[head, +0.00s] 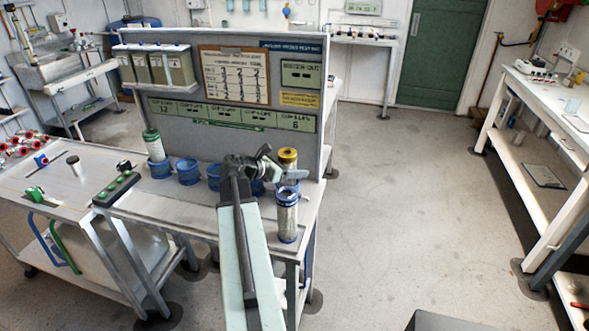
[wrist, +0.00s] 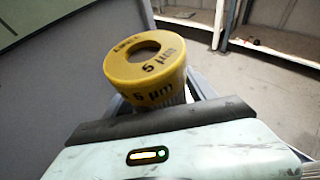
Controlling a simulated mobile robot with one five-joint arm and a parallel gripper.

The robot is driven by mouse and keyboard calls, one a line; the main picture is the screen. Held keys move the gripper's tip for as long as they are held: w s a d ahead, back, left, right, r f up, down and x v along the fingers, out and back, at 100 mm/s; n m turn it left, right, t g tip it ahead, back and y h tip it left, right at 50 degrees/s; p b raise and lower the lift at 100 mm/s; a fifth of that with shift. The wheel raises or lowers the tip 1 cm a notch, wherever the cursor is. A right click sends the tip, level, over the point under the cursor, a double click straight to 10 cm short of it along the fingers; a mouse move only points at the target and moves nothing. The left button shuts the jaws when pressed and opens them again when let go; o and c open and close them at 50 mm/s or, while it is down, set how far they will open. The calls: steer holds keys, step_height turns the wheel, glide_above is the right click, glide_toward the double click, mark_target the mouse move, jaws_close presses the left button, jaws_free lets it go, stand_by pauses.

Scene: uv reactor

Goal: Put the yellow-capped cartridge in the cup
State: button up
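The yellow-capped cartridge (head: 288,156) is upright at the right end of the bench in the head view, mostly hidden below its cap by my gripper and a blue-collared cartridge (head: 287,218). In the wrist view its yellow cap (wrist: 146,68), marked 5 µm, fills the middle, just beyond my gripper's housing. My gripper (head: 281,163) is at this cartridge, its jaw parts showing left of and below the cap. I cannot tell whether they touch it. Blue cups stand in a row: one (head: 160,170) holds a green-capped cartridge (head: 154,145); another (head: 188,173) looks empty.
A grey panel (head: 180,65) with signs rises behind the cups. The blue-collared cartridge stands close in front of my gripper. A side table (head: 60,180) with coloured handles adjoins at left. The floor (head: 420,190) to the right is clear up to a white bench (head: 545,100).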

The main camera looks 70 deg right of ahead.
steer(key=shift+o, duration=0.3)
steer(key=shift+r, duration=0.1)
steer(key=shift+w+a+r+p, duration=0.1)
steer(key=shift+a+r+p, duration=0.05)
steer(key=shift+r+p, duration=0.2)
steer(key=p+v, duration=0.4)
steer(key=v, duration=0.7)
steer(key=shift+w+a, duration=0.2)
